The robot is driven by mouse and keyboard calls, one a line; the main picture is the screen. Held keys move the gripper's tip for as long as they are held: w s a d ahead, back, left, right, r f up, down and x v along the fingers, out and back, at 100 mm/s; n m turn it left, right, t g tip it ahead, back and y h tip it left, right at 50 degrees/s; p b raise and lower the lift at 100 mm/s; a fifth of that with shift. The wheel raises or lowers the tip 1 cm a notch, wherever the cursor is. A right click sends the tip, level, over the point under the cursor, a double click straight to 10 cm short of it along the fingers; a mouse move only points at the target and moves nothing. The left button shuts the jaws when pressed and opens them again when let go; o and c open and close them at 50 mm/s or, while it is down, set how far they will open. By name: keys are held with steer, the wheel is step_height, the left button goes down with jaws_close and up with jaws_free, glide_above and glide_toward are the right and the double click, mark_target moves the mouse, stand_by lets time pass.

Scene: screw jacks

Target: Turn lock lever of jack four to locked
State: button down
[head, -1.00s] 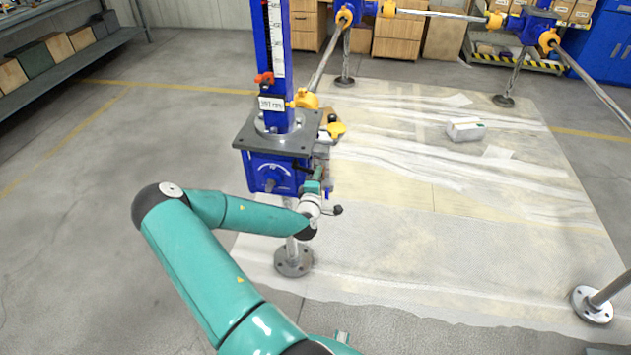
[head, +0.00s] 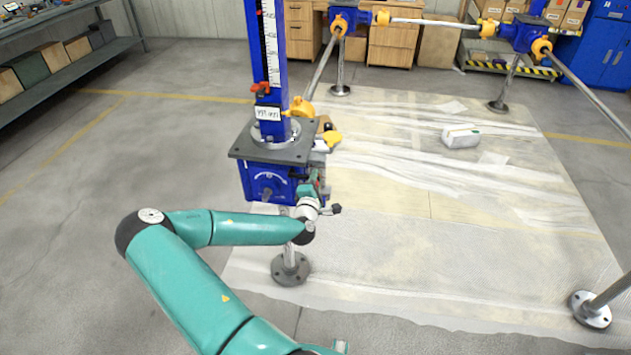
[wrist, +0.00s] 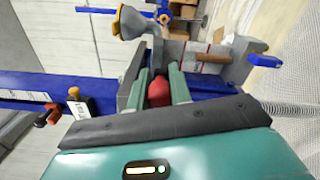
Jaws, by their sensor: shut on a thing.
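The near jack has a blue gearbox (head: 268,183) under a grey plate (head: 262,151) and a tall blue column with a white scale; no number four is readable on it. My gripper (head: 316,188) is at the right side of the gearbox, below the plate. In the wrist view, the two green fingers of my gripper (wrist: 159,88) are shut on a red lever end (wrist: 159,93), which looks like the lock lever. The rest of the lever is hidden between the fingers and the jack body, so its angle cannot be told.
An orange and grey knob (wrist: 129,22) and a brown rod (wrist: 212,57) are close to the fingers in the wrist view. Several other jacks (head: 523,32) with connecting shafts stand behind.

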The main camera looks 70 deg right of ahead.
steer(key=c, duration=1.3)
jaws_free()
steer(key=shift+a, duration=0.1)
steer(key=s+a, duration=0.2)
steer(key=a, duration=1.1)
steer(key=shift+a, duration=0.3)
steer(key=shift+s, duration=0.1)
